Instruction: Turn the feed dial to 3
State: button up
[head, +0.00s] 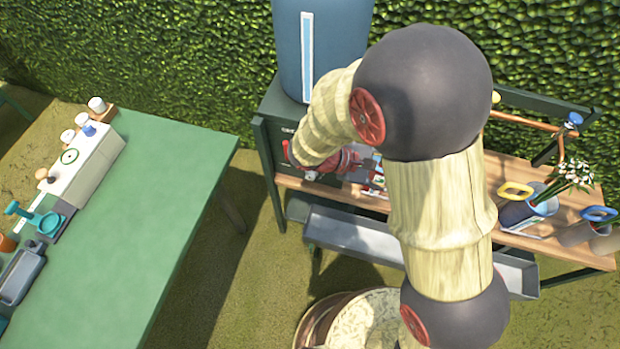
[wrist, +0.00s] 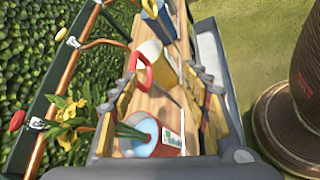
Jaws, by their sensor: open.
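A blue feed tank (head: 345,55) with a pale level strip stands on a dark green housing (head: 277,110) in the head view. A few small light marks show on the housing's front, but I cannot make out the feed dial or its setting; my arm covers much of that area. My gripper is mostly hidden behind my arm in the head view. In the wrist view my gripper (wrist: 166,88) is open, its two fingers apart over the wooden shelf (wrist: 150,103). The dial does not show in the wrist view.
A red-handled bucket (wrist: 150,58) stands beyond. A metal trough (head: 350,235) hangs below the shelf. A green table (head: 170,210) stands left, with open grass between.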

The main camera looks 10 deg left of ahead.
jog(key=w+a+f+n+t, duration=0.3)
jog(key=a+f+n+t, duration=0.2)
jog(key=a+f+n, duration=0.15)
jog(key=n+t+y+p, duration=0.2)
jog(key=n+t+y, duration=0.8)
jog(key=n, duration=0.4)
send_near(310, 178)
jog(key=w, duration=0.2)
jog(key=shift+y, duration=0.4)
jog(key=w, duration=0.4)
jog(key=w+d+b, duration=0.1)
jog(key=w, duration=0.2)
jog(key=shift+c, duration=1.1)
jog(key=c, duration=0.9)
jog(key=shift+c, duration=0.2)
